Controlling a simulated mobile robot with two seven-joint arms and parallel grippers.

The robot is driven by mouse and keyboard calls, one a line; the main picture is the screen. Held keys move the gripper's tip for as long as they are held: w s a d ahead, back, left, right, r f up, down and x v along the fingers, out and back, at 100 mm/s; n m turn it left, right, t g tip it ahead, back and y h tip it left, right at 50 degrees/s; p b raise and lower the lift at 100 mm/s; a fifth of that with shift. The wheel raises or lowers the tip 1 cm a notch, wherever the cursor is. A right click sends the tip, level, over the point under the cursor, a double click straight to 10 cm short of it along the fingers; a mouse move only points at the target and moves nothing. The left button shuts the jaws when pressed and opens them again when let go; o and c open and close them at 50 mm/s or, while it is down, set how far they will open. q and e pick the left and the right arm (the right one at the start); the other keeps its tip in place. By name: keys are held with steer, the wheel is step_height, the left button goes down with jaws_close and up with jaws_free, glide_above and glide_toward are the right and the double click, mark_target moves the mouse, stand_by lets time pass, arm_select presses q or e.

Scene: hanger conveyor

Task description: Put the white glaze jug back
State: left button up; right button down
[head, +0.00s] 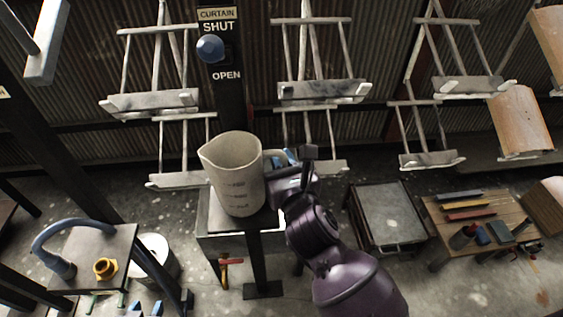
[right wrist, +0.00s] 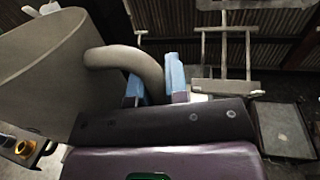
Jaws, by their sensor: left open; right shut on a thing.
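The white glaze jug (head: 238,180), pale grey-white with dark markings on its side, stands upright in the middle of the head view, its spout to the left. My right gripper (head: 287,160) is shut on its handle from the right. In the right wrist view, the handle (right wrist: 137,62) passes between the blue finger pads (right wrist: 174,78), with the jug body (right wrist: 50,75) at the left. The jug overlaps a grey bench (head: 215,240); contact is unclear. My left gripper (head: 146,310) shows only as blue fingertips at the bottom left edge, apart and empty.
A curtain lever with a blue knob (head: 210,47) stands behind the jug. Hanging racks (head: 322,90) line the back. A small table (head: 105,245) with a blue hose and yellow fitting is at left, a white bucket (head: 155,258) beside it. A wooden table (head: 480,218) with tools is at right.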

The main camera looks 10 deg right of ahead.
steer(key=shift+f, duration=0.3)
steer(key=c, duration=1.1)
jaws_free()
steer(key=shift+f, duration=0.1)
steer(key=v, duration=1.2)
steer(key=shift+s, duration=0.1)
